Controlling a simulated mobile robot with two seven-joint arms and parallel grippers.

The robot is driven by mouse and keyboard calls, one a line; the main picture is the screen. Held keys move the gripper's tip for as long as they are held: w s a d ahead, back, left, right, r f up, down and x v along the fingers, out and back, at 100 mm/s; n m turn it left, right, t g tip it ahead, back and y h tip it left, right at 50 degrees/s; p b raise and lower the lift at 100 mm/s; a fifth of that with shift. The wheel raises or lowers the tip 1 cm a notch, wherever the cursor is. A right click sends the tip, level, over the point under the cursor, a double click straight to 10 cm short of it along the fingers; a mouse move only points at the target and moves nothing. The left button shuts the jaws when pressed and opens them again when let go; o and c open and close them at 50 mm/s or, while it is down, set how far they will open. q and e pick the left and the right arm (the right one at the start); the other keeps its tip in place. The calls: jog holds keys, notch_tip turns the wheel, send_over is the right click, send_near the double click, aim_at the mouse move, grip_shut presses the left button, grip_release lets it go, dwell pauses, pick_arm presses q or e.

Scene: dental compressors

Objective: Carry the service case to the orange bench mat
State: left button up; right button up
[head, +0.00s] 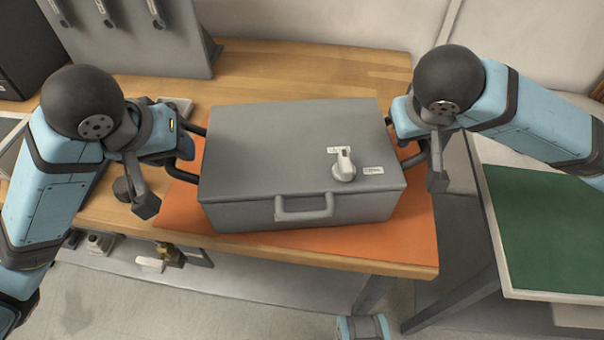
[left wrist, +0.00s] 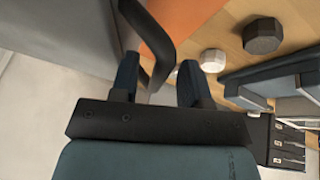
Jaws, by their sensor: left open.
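The grey service case (head: 290,155) lies flat and closed on the orange bench mat (head: 390,240). It has a grey front handle (head: 304,207), a white latch-like fitting on its lid, and dark handles on its left (head: 180,172) and right (head: 412,157) sides. My left gripper (head: 165,172) is open at the left side handle. In the left wrist view, that dark handle (left wrist: 158,45) reaches between my spread fingers (left wrist: 160,82), with gaps beside it. My right gripper (head: 424,150) is at the right side handle; its grip there is unclear.
The mat lies on a wooden bench (head: 300,70). A grey panel with hanging tools (head: 140,40) stands at the back left. A green-topped table (head: 545,225) is at the right. Small metal parts (left wrist: 262,36) lie on the wood near my left gripper. Several small items sit below the bench's front edge.

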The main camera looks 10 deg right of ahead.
jog(key=shift+s+a+r, duration=0.1)
jog(key=shift+s+r, duration=0.1)
jog(key=shift+r, duration=0.5)
pick_arm(q)
jog(key=v, duration=0.9)
pick_arm(e)
jog(key=v, duration=1)
jog(key=shift+s+r, duration=0.2)
jog(key=shift+s, duration=0.05)
pick_arm(q)
jog(key=shift+s+r, duration=0.1)
pick_arm(e)
jog(key=shift+a, duration=0.1)
pick_arm(q)
jog(key=shift+s, duration=0.1)
pick_arm(e)
jog(key=shift+s+f, duration=0.1)
